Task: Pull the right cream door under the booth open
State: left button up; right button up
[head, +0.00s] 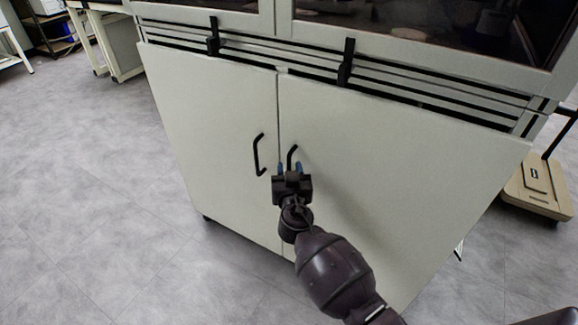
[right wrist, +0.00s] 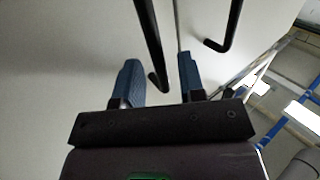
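The right cream door (head: 400,165) fills the right half of the cabinet front under the booth and looks shut. Its black bar handle (head: 292,153) is near the seam with the left door. My right gripper (head: 285,170) is open at the lower part of this handle. In the right wrist view its two blue fingertips (right wrist: 160,78) stand apart, and the right door's handle (right wrist: 149,40) runs down between them. I see a gap on both sides of the bar; contact cannot be told. My left gripper is not in view.
The left cream door (head: 210,130) has its own black handle (head: 258,155), close beside my right gripper. The glass-fronted booth (head: 420,35) stands above. A beige floor scale (head: 538,188) is at the right. Grey floor (head: 90,180) is clear at the left.

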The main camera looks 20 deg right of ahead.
jog(key=shift+x, duration=0.9)
grip_shut()
